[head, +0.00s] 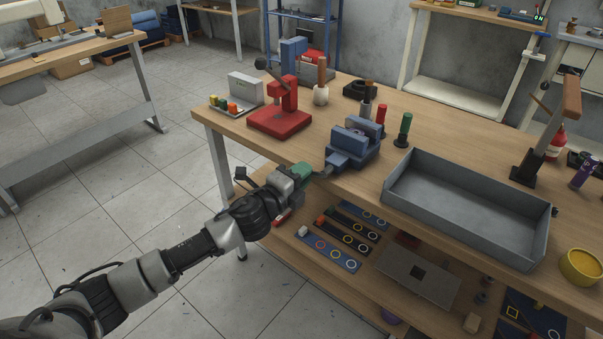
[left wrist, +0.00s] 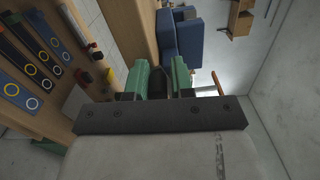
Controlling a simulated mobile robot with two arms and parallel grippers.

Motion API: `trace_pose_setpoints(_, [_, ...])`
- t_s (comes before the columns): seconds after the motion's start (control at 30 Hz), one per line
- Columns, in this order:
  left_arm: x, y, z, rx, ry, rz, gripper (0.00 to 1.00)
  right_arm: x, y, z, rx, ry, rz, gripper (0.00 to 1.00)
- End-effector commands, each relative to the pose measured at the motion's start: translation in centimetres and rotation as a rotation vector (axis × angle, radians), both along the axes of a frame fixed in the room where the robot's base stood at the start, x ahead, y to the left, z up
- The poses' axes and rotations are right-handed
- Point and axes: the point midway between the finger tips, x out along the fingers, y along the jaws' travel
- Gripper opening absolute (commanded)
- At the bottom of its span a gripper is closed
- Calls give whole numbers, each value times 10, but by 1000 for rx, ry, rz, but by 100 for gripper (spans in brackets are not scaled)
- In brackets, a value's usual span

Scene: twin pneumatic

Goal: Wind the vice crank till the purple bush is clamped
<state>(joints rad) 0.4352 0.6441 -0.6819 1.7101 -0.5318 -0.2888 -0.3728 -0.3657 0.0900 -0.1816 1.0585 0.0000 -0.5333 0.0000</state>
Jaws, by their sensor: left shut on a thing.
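The blue vice (head: 365,150) stands at the front edge of the wooden bench; its blue body (left wrist: 182,42) also shows in the left wrist view, beyond the fingers. My left gripper (head: 308,171), with green fingers, is at the front of the vice, just off the bench edge. In the left wrist view its fingers (left wrist: 160,80) are shut on a dark part between them, which appears to be the crank handle (left wrist: 158,78). The gripper hides most of the crank. My right gripper is not in view.
A red press (head: 280,118) stands left of the vice. A grey tray (head: 470,205) lies to its right, with a green-handled tool (head: 404,128) behind. A lower shelf (head: 330,285) with ring-marked boards (head: 330,252) lies below my left arm. The floor at left is clear.

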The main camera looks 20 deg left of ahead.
Motion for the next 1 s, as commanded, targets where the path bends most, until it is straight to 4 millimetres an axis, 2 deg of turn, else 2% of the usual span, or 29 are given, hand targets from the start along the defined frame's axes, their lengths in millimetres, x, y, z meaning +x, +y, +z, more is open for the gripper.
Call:
trace_pose_setpoints(0.03, [-2,-3,-8,-59,33,-1,0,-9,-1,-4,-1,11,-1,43])
trace_pose_setpoints(0.13, [-3,-5,-12,-149,66,-3,0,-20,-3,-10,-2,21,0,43])
trace_pose_setpoints(0.47, [-4,-6,-16,-178,79,-6,0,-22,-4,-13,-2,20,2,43])
trace_pose_setpoints(0.5, [-4,-6,-16,-178,79,-6,27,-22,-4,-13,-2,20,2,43])
trace_pose_setpoints(0.6, [-4,-6,-15,-179,77,-5,42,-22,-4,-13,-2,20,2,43])
trace_pose_setpoints(0.87, [-3,-4,-12,-180,73,-3,43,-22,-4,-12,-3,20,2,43])
trace_pose_setpoints(1.0, [-11,-1,-13,-180,74,-2,43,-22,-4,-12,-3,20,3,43])
